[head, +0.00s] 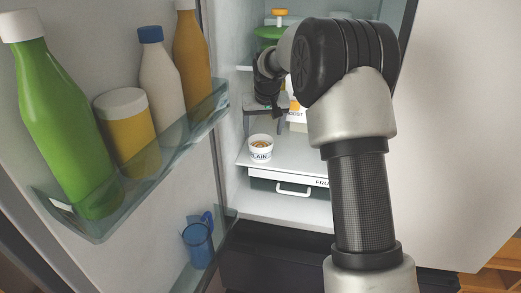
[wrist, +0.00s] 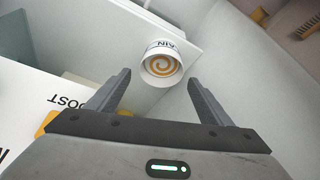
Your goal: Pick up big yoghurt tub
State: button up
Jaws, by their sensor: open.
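The yoghurt tub (head: 261,148) is white with dark "PLAIN" lettering and an orange swirl on top. It stands upright on the fridge shelf above the drawer, near the shelf's left side. In the wrist view the tub (wrist: 161,64) is ahead of the fingertips, roughly between their lines and apart from them. My gripper (wrist: 158,82) is open and empty. In the head view my gripper (head: 263,106) is inside the fridge, above and behind the tub in the picture, with its fingers partly hidden.
A carton marked "BOOST" (head: 297,114) stands close to the gripper's right. A drawer (head: 292,186) lies under the shelf (head: 308,153). The open door at left holds a green bottle (head: 62,115), a yellow jar (head: 128,132) and other bottles; a blue mug (head: 198,243) is lower down.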

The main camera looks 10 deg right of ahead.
aim_at(261, 141)
jog(key=p+x, duration=0.1)
jog(key=x, duration=0.7)
jog(key=shift+w+a+f, duration=0.15)
jog(key=shift+w+f, duration=0.1)
jog(key=c, duration=0.8)
jog(key=shift+c, duration=1.1)
jog(key=shift+r, duration=0.25)
